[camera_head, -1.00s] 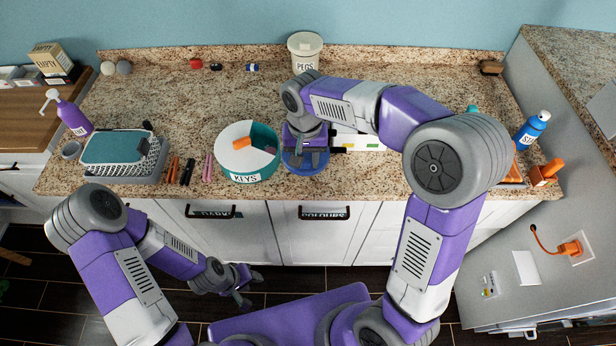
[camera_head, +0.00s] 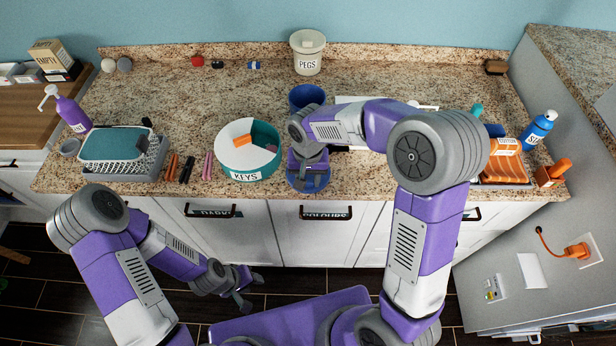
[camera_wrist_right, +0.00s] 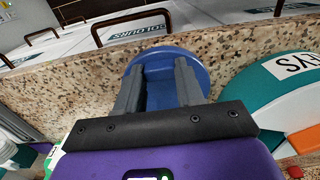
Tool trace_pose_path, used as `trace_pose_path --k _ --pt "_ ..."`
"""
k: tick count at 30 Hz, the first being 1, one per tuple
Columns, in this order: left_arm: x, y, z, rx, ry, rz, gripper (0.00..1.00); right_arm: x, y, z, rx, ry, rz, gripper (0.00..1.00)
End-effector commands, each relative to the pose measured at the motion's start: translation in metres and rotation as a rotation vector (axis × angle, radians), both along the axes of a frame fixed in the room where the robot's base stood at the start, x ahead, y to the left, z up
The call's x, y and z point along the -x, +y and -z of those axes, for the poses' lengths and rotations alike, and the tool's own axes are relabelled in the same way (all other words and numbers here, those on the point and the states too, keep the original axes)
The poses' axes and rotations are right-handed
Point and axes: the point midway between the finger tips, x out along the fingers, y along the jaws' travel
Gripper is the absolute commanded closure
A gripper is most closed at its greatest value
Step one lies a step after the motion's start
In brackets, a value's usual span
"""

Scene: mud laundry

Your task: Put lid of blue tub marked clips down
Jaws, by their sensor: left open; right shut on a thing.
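The blue tub (camera_head: 307,97) stands near the middle of the counter, partly hidden by my right arm; no label on it shows. The round blue lid (camera_head: 297,184) is apart from the tub, at the counter's front edge. My right gripper (camera_head: 309,176) is shut on it from above. In the right wrist view the fingers (camera_wrist_right: 159,85) pinch the middle of the lid (camera_wrist_right: 197,66). I cannot tell whether the lid touches the counter. My left gripper (camera_head: 244,290) is open and empty, low in front of the cabinets.
The teal KEYS tub (camera_head: 262,171) with a half-open white top stands just left of the lid. The PEGS tub (camera_head: 307,60) stands by the wall. Bare counter (camera_head: 190,105) lies back left.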

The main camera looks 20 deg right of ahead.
Motion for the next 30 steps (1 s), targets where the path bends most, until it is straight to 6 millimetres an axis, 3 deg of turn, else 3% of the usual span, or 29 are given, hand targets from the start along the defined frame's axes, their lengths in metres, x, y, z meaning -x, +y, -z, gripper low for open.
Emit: trace_pose_path --k 2,3,8,20,30 --pt "0.0 0.0 0.003 0.0 0.0 0.0 0.57 0.0 0.0 0.004 0.0 0.0 0.0 0.92" --pt "0.0 0.0 0.003 0.0 0.0 0.0 0.57 0.0 0.0 0.004 0.0 0.0 0.0 0.61" --pt "0.0 0.0 0.002 0.0 0.0 0.0 0.57 0.0 0.0 0.003 0.0 0.0 0.0 0.37" --pt "0.0 0.0 -0.002 0.0 0.0 0.0 0.57 -0.001 0.0 -0.006 0.0 -0.002 0.0 0.37" --pt "0.0 0.0 -0.016 0.0 0.0 0.0 0.57 -0.001 0.0 -0.076 -0.001 -0.006 0.0 0.37"
